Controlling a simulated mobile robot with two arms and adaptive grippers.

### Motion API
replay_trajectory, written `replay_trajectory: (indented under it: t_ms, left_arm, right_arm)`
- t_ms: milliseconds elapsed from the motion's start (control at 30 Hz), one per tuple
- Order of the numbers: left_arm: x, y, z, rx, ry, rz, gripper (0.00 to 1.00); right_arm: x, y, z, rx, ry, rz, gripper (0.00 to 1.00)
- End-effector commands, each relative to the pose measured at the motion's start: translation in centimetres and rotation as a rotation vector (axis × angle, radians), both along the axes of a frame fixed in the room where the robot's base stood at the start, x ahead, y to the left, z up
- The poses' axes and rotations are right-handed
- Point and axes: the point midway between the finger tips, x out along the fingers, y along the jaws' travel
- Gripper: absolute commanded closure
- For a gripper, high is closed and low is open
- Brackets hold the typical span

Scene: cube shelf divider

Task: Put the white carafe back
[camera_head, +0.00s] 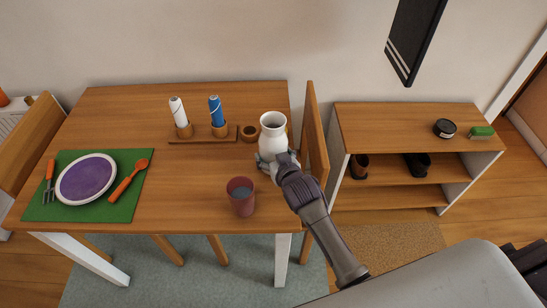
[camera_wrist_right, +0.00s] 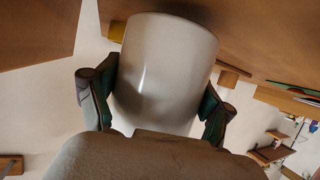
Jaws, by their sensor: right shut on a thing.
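The white carafe (camera_head: 272,141) is upright at the right end of the dining table in the head view. My right gripper (camera_head: 279,161) is shut on it from the front. In the right wrist view the carafe (camera_wrist_right: 166,70) fills the space between the two fingers (camera_wrist_right: 155,100). Whether its bottom touches the table is hard to tell. A wooden rack (camera_head: 202,136) with a white bottle (camera_head: 177,110) and a blue bottle (camera_head: 216,110) is left of the carafe. An empty round wooden holder (camera_head: 250,133) sits between the rack's bottles and the carafe. My left gripper is not in view.
A dark red cup (camera_head: 240,196) stands near the table's front edge, close to my right arm. A chair (camera_head: 316,145) is at the table's right end. A green mat (camera_head: 127,203) with a purple plate (camera_head: 86,180) lies left. A low shelf (camera_head: 385,125) stands right.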

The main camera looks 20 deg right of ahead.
Motion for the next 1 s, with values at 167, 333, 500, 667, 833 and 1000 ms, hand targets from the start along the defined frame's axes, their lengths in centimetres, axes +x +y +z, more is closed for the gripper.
replay_trajectory:
  t_ms: [167, 333, 500, 667, 833, 1000]
  left_arm:
    - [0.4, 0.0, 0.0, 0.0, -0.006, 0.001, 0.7]
    - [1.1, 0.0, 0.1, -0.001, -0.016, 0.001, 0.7]
    - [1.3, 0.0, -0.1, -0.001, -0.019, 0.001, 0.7]
    - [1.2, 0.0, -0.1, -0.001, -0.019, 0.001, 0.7]
    - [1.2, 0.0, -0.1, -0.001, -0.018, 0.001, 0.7]
    - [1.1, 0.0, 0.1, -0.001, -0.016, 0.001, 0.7]
  right_arm:
    - [0.1, 0.0, -1.2, 0.001, -0.007, 0.001, 0.89]
    - [0.1, 0.0, -1.1, 0.001, -0.008, 0.001, 0.89]
    - [0.1, 0.0, -1.5, 0.001, -0.007, 0.001, 0.89]
    - [0.0, 0.0, -1.7, 0.0, -0.002, 0.0, 0.0]
    - [0.0, 0.0, -1.6, 0.0, -0.002, 0.0, 0.0]
    - [0.0, 0.0, -1.4, -0.001, -0.002, 0.0, 0.0]
